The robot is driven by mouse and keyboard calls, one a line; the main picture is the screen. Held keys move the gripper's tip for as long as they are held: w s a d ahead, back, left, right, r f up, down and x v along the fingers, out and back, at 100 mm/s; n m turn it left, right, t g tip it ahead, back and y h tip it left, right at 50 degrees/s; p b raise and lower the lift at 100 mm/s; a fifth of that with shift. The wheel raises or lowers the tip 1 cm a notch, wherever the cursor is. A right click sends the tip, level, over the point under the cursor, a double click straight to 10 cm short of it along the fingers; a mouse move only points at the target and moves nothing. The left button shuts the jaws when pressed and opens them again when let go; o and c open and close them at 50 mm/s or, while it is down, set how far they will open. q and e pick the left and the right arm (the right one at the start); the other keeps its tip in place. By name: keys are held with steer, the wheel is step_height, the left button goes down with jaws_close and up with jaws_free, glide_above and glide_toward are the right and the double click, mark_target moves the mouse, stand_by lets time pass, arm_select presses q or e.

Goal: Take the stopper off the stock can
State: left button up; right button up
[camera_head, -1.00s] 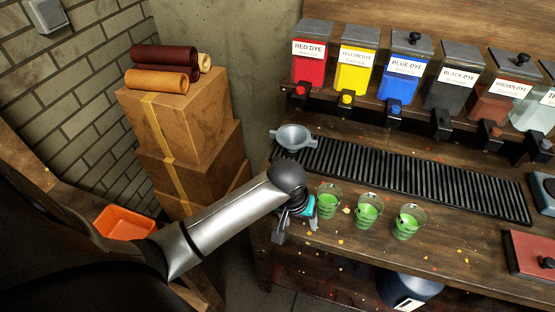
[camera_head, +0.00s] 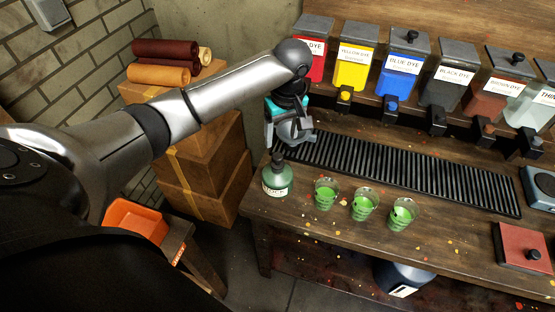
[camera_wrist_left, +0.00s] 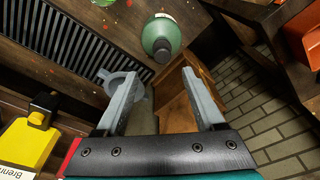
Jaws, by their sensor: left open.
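The stock can (camera_head: 277,182) is a green, rounded can with a pale label at the left end of the bench, upright, left of the glasses. Its dark stopper (camera_head: 277,158) sits in its neck. In the left wrist view the can (camera_wrist_left: 161,31) shows at the top, its stopper (camera_wrist_left: 162,51) pointing toward the camera. My left gripper (camera_head: 282,140) is above the can, pointing down. In the wrist view its two grey fingers (camera_wrist_left: 160,76) are spread apart with nothing between them, and the stopper lies beyond the tips. My right gripper does not show.
Several glasses of green liquid (camera_head: 364,205) stand right of the can. A grey funnel (camera_wrist_left: 119,84) is close by the left gripper, at the end of the ribbed drip mat (camera_head: 400,172). Dye dispensers (camera_head: 403,68) line the back. Stacked boxes (camera_head: 205,165) stand to the left.

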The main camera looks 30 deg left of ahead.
mark_target(277, 156)
arm_select(q)
steer(key=f, duration=0.4)
steer(key=shift+w+a, duration=0.15)
steer(key=shift+a, duration=0.05)
steer(key=shift+a+f+b, duration=0.1)
steer(key=shift+a+f, duration=0.05)
steer(key=shift+f, duration=0.75)
steer(key=shift+a+f+b, duration=0.1)
steer(key=shift+a+f, duration=0.1)
steer(key=shift+f, duration=0.7)
steer(key=shift+a+f+b, duration=0.1)
steer(key=shift+a+f, duration=0.05)
steer(key=shift+f, duration=0.75)
jaws_close()
